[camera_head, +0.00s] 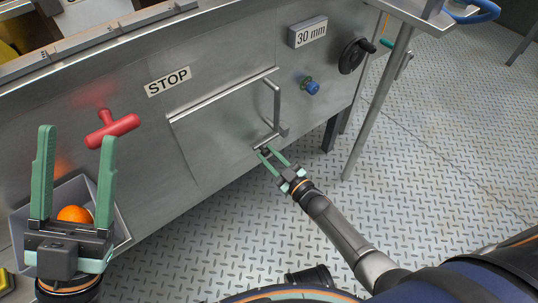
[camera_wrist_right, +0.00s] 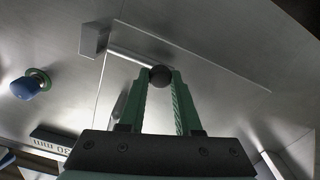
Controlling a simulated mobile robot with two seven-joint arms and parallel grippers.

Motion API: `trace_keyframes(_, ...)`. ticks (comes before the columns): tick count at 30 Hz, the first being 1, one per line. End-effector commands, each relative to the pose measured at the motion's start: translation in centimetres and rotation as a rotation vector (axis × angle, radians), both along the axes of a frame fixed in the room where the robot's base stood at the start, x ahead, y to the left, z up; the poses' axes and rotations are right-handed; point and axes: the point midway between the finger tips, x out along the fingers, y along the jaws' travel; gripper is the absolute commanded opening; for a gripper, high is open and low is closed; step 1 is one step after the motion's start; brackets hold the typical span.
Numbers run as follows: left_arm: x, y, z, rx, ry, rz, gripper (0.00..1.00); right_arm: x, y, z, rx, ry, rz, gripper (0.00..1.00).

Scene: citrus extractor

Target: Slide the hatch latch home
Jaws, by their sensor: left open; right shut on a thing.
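The square metal hatch (camera_head: 225,118) sits in the machine's steel front panel, its door appearing flush. A short latch rod (camera_head: 266,140) is at its lower right corner, beside a small metal block (camera_head: 283,130). In the right wrist view the rod (camera_wrist_right: 130,57) ends in a dark round knob (camera_wrist_right: 160,76) and points toward the block (camera_wrist_right: 95,40). Whether it enters the block cannot be told. My right gripper (camera_head: 266,153) is shut on the knob; its fingers (camera_wrist_right: 160,88) lie either side of it. My left gripper (camera_head: 77,136) is open and empty, far left.
A red T-handle (camera_head: 112,129) and a grey bin (camera_head: 122,222) with an orange (camera_head: 75,214) are near my left gripper. A blue knob (camera_head: 312,87), black handwheel (camera_head: 352,56) and table leg (camera_head: 372,115) stand right of the hatch. The floor in front is clear.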

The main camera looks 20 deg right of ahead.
Motion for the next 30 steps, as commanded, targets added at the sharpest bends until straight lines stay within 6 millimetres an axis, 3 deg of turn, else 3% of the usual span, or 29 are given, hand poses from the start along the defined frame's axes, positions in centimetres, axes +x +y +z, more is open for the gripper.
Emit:
trace_keyframes(17, 0.0, 0.0, 0.0, -0.001, 0.000, 0.001, 0.63, 0.0, 0.0, 0.0, -0.001, 0.001, 0.000, 0.00)
trace_keyframes(25, 0.0, 0.0, -0.5, 0.003, -0.001, 0.002, 0.63, 1.1, -3.1, -0.1, -0.004, 0.000, -0.001, 0.00)
trace_keyframes(30, 0.0, 0.0, -0.5, 0.004, 0.000, 0.002, 0.63, 1.2, -3.4, 0.0, 0.000, 0.001, -0.003, 0.00)
